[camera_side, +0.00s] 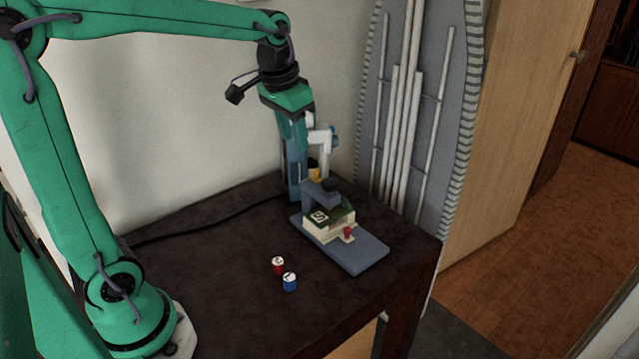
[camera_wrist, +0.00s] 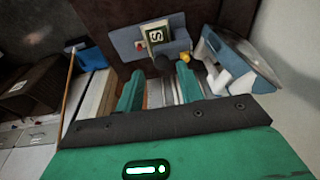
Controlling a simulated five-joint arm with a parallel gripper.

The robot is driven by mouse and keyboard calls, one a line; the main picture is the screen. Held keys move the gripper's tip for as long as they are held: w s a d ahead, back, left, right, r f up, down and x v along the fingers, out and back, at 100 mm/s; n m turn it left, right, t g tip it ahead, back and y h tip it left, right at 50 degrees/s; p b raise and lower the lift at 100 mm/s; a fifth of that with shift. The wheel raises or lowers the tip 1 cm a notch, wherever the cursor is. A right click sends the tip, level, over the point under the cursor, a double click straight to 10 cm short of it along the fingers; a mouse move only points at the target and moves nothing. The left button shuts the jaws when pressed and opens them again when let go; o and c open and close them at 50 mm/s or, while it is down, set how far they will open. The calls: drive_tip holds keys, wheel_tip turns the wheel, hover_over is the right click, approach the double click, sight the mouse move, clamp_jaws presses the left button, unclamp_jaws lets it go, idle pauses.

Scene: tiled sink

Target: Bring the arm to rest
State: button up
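My gripper (camera_side: 292,122) hangs from the green arm, pointing down above the back of the dark table. In the wrist view its two green fingers (camera_wrist: 160,88) stand apart, and no held object shows between them. Below and in front of it in the side view is a blue-grey fixture (camera_side: 370,258) with a flat base. A cream and dark green block (camera_side: 330,224) with a white label sits in it. The fixture (camera_wrist: 127,42) also shows beyond the fingers in the wrist view.
A blue stand (camera_side: 297,172) with white and yellow parts is close by the gripper. A red cylinder (camera_side: 278,268) and a blue cylinder (camera_side: 289,284) stand on the table (camera_side: 225,285). An ironing board (camera_side: 437,130) leans behind. The table's front is mostly clear.

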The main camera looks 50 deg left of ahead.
drive_tip(key=s+d+f+t, duration=0.1)
drive_tip(key=s+d, duration=0.1)
drive_tip(key=s, duration=0.5)
drive_tip(key=s+d+f+t, duration=0.1)
drive_tip(key=s+d+t, duration=0.1)
drive_tip(key=s, duration=0.6)
drive_tip(key=shift+s+d+f, duration=0.2)
drive_tip(key=shift+d+f, duration=0.05)
drive_tip(key=shift+d, duration=0.1)
idle(0.8)
